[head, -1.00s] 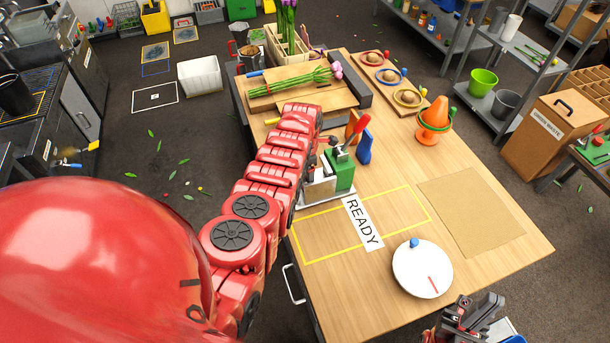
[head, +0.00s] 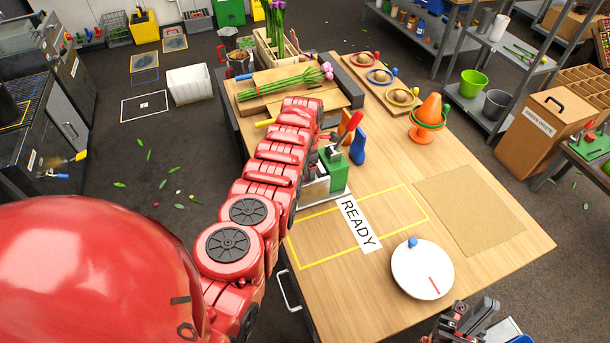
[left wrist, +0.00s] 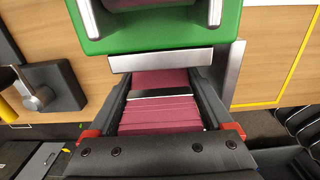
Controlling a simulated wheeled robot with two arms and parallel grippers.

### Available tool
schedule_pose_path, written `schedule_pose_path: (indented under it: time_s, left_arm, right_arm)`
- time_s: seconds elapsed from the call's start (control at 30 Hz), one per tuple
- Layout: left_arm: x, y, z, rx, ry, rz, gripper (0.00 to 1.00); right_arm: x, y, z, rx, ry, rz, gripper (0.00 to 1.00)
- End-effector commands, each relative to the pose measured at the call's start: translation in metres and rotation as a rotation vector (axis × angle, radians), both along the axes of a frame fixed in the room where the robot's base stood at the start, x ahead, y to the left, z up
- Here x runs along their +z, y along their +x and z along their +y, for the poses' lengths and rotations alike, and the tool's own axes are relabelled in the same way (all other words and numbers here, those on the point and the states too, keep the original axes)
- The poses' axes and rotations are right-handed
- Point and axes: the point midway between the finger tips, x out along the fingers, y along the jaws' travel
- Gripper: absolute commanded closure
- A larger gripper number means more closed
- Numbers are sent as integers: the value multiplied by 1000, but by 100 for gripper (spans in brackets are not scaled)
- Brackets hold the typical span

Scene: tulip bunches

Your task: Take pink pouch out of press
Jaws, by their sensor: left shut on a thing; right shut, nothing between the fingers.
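The press is a green block with a metal handle; in the head view its green part (head: 334,172) stands on the table beside my left arm. In the left wrist view the green part (left wrist: 165,40) is at the top, with a metal plate below it. The dark pink pouch (left wrist: 160,112) runs from under that plate down between the fingers of my left gripper (left wrist: 164,90), which is shut on it. The arm hides this gripper and the pouch in the head view. My right gripper (head: 468,322) is shut and empty at the table's front right edge.
A white READY label (head: 358,224) and a yellow outlined area lie in front of the press. A white round dial (head: 422,270) is nearer the front. Red and blue tools (head: 356,145) stand right behind the press. An orange cone (head: 430,112) is at the right; a brown mat (head: 475,215) is bare.

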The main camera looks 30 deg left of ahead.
Motion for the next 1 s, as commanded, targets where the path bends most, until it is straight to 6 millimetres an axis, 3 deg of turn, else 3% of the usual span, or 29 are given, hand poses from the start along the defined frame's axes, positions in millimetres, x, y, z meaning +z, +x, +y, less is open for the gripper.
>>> schedule_pose_path:
  time_s: [0.33,1.0]
  left_arm:
    - [5,0,0,0,0,0,76]
    - [65,0,-1,-1,-1,2,76]
  right_arm:
    - [4,0,0,0,0,0,100]
    - [59,0,0,0,0,0,100]
